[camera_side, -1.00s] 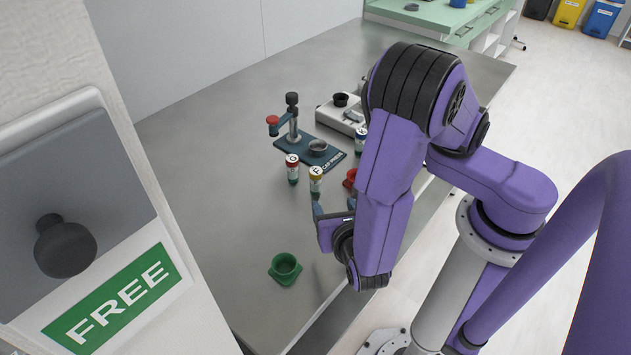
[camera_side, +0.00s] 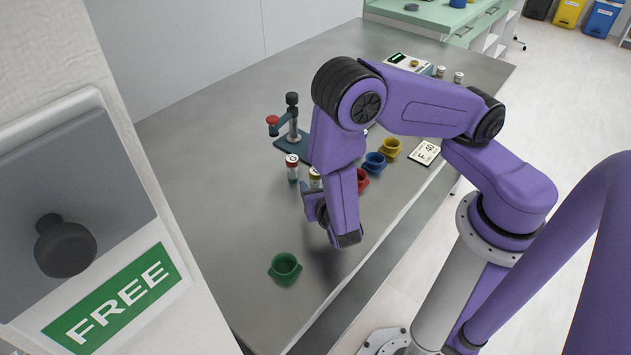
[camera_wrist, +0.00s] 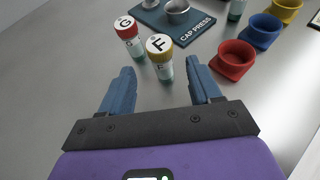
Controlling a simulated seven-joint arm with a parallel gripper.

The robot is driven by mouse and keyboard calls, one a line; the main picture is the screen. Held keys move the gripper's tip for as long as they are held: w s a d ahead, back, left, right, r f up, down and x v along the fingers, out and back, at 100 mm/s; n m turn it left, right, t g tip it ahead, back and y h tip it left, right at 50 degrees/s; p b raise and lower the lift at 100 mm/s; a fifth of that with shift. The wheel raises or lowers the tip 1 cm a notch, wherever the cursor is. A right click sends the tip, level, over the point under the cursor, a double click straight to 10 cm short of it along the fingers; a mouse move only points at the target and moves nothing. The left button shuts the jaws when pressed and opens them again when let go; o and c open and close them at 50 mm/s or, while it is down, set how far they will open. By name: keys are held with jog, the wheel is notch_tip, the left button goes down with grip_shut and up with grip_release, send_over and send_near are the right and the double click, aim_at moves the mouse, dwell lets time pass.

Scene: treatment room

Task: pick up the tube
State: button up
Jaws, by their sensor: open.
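A tube with a yellow cap marked F (camera_wrist: 162,62) stands upright on the steel table, its lower part showing between my fingertips in the wrist view. In the side view this tube (camera_side: 315,174) is partly hidden by my arm. A tube with a red cap marked G (camera_wrist: 130,36) stands just left of it and also shows in the side view (camera_side: 292,167). My gripper (camera_wrist: 160,72) is open and empty, pointing at the F tube. I cannot tell whether the fingers are around it or just short of it.
A cap press (camera_side: 290,130) stands behind the tubes. Red (camera_wrist: 235,58), blue (camera_wrist: 262,30) and yellow (camera_side: 390,148) holders line the right side, near a card reading F 40 (camera_side: 425,152). A green holder (camera_side: 285,268) stands in front. The table's left side is clear.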

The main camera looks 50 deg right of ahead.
aim_at(317, 178)
jog(key=x, duration=0.4)
jog(key=shift+w+d+r, duration=0.1)
jog(key=shift+d+r, duration=0.2)
jog(key=shift+w+d+f, duration=0.2)
jog(key=shift+w+d, duration=0.1)
jog(key=shift+w, duration=0.15)
jog(key=c, duration=1)
